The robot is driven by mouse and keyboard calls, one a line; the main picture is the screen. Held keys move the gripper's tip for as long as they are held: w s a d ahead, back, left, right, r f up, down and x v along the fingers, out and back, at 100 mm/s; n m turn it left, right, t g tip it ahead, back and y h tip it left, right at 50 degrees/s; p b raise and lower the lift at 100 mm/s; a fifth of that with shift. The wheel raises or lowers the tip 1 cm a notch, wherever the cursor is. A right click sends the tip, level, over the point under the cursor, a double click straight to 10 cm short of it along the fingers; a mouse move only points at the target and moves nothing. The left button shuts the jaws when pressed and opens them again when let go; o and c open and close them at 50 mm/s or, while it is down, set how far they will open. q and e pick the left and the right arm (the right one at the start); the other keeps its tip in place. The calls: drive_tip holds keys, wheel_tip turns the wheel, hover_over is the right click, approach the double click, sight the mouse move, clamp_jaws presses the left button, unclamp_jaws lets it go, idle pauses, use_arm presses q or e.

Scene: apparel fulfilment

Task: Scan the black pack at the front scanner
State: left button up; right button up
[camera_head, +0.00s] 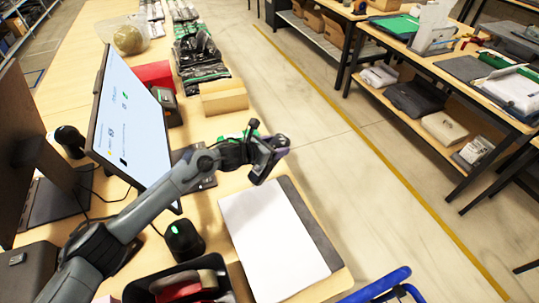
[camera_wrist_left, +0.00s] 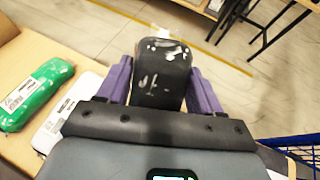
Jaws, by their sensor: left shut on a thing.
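My left gripper (camera_head: 270,150) reaches over the table's right edge in the head view. In the left wrist view its two purple fingers stand on either side of the black pack (camera_wrist_left: 163,78) and are shut on it. The pack's face carries pale, glossy marks, and a white tag shows at its far end. In the head view the pack is small and dark against the gripper. A black scanner (camera_head: 184,241) with a green light stands on the near part of the table, left of a white sheet. My right gripper is not in view.
A monitor (camera_head: 130,115) stands left of the arm. A cardboard box (camera_head: 223,97) and several dark packs (camera_head: 197,55) lie farther back. A white sheet (camera_head: 270,240) lies at the front right. A green pack (camera_wrist_left: 36,94) lies beside a white pack (camera_wrist_left: 66,112).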

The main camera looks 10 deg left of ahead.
use_arm(q)
drive_tip(key=w+d+r+b, duration=0.2)
drive_tip(key=w+d+r, duration=0.2)
drive_tip(key=w+r, duration=0.1)
drive_tip(key=shift+w+r, duration=0.4)
idle(0.8)
